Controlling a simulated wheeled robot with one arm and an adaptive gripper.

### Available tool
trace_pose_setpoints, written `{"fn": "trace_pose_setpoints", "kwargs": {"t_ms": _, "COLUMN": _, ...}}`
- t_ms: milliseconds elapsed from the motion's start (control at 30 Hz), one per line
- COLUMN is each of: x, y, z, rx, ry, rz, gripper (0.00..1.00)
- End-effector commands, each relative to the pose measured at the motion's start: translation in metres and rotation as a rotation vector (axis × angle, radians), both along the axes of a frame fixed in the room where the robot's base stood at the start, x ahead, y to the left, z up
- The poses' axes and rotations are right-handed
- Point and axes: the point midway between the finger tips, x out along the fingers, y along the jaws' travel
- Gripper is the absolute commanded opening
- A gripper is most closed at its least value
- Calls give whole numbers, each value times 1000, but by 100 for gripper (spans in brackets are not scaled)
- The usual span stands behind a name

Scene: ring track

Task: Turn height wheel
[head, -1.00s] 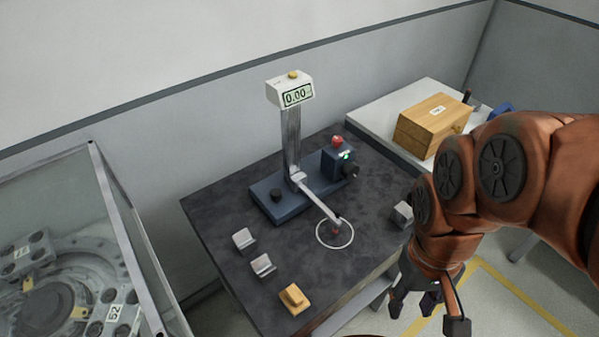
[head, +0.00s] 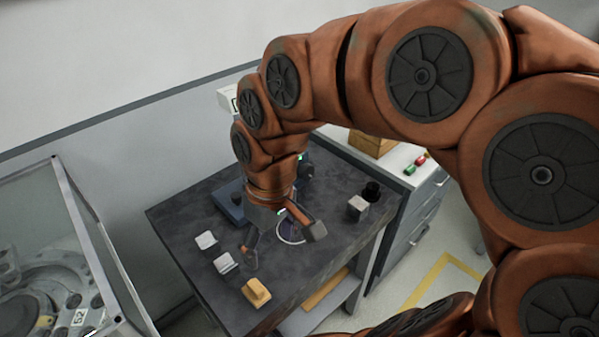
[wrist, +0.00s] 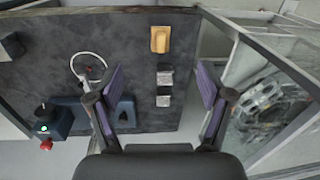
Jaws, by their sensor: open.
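A digital height gauge stands on the dark table (head: 180,225). Its white display head (head: 226,98) is mostly covered by my arm in the head view. Its blue base (head: 222,203) shows left of my wrist, and in the wrist view the base (wrist: 70,117) lies at lower left, partly behind my left finger. A dark knob seems to sit on the base, but I cannot make out clearly which part is the height wheel. My gripper (head: 283,240) is open and empty above the table; in the wrist view its fingers (wrist: 160,70) are spread wide, touching nothing.
Two silver blocks (head: 206,240) and a yellow block (head: 256,293) lie along the table's front left. A white ring (head: 291,229) is marked near my gripper. A grey block (head: 357,208) and black cylinder (head: 372,191) stand right. A glass-sided enclosure (head: 60,250) is at left.

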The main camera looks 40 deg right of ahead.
Motion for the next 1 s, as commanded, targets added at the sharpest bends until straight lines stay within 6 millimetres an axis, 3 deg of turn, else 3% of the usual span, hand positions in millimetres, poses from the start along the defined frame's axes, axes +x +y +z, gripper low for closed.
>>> {"fn": "trace_pose_setpoints", "kwargs": {"t_ms": 33, "x": 22, "y": -2, "z": 1, "rx": 26, "ry": -25, "rz": 22, "gripper": 79}}
{"fn": "trace_pose_setpoints", "kwargs": {"t_ms": 267, "x": 110, "y": -34, "z": 11, "rx": 116, "ry": -159, "rz": 85, "gripper": 79}}
{"fn": "trace_pose_setpoints", "kwargs": {"t_ms": 367, "x": 146, "y": -60, "z": 9, "rx": 145, "ry": -215, "rz": 83, "gripper": 79}}
{"fn": "trace_pose_setpoints", "kwargs": {"t_ms": 533, "x": 197, "y": -121, "z": -5, "rx": 174, "ry": -300, "rz": 42, "gripper": 79}}
{"fn": "trace_pose_setpoints", "kwargs": {"t_ms": 667, "x": 221, "y": -178, "z": -27, "rx": 177, "ry": -346, "rz": -13, "gripper": 79}}
{"fn": "trace_pose_setpoints", "kwargs": {"t_ms": 800, "x": 231, "y": -234, "z": -53, "rx": 164, "ry": -372, "rz": -72, "gripper": 79}}
{"fn": "trace_pose_setpoints", "kwargs": {"t_ms": 1000, "x": 231, "y": -278, "z": -77, "rx": 147, "ry": -380, "rz": -121, "gripper": 79}}
